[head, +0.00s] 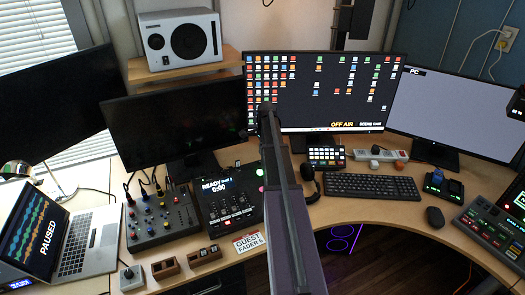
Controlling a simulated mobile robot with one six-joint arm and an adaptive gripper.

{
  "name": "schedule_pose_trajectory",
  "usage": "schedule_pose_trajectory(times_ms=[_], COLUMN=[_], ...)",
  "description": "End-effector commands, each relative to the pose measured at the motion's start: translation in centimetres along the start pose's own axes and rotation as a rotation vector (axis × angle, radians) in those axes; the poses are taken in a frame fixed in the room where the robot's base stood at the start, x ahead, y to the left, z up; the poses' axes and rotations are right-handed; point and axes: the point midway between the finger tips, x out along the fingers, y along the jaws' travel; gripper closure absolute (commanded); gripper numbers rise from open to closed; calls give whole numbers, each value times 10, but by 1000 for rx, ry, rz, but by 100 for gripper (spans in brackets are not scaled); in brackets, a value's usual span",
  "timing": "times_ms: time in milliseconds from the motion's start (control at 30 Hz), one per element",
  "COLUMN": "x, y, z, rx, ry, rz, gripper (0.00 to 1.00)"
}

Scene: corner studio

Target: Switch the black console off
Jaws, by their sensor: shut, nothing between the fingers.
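A black console (232,208) with a lit screen reading "READY" and "0:00" and a row of faders stands on the desk, left of my arm. Its screen is lit; my arm is close to its right edge. A second dark console (495,228) with a lit screen and coloured buttons sits at the right edge, partly cut off. My gripper (267,112) is shut and empty at the far end of my raised arm, in front of the middle monitor. It is small and dark here, and the arm hides part of the desk behind it.
A grey mixer (160,218), laptop (80,240) and small wooden switch boxes (205,255) crowd the left. A "GUEST FADER 6" card (249,243) lies before the black console. Headphones (309,183), keyboard (370,186) and mouse (435,217) are right of my arm. Monitors (320,90) stand behind.

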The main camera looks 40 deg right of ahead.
Motion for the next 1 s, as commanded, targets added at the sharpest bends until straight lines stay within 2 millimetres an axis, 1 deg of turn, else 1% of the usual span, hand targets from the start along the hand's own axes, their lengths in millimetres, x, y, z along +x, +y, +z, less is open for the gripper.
schedule_pose_trajectory(times_ms=[33,100,433,633,1000], x=[8,14,34,38,38], y=[0,0,0,0,0], z=[0,0,0,0,-1], rx=[0,0,0,0,1], ry=[0,0,0,0,0], rz=[0,0,0,0,0], gripper=[100,100,100,100,100])
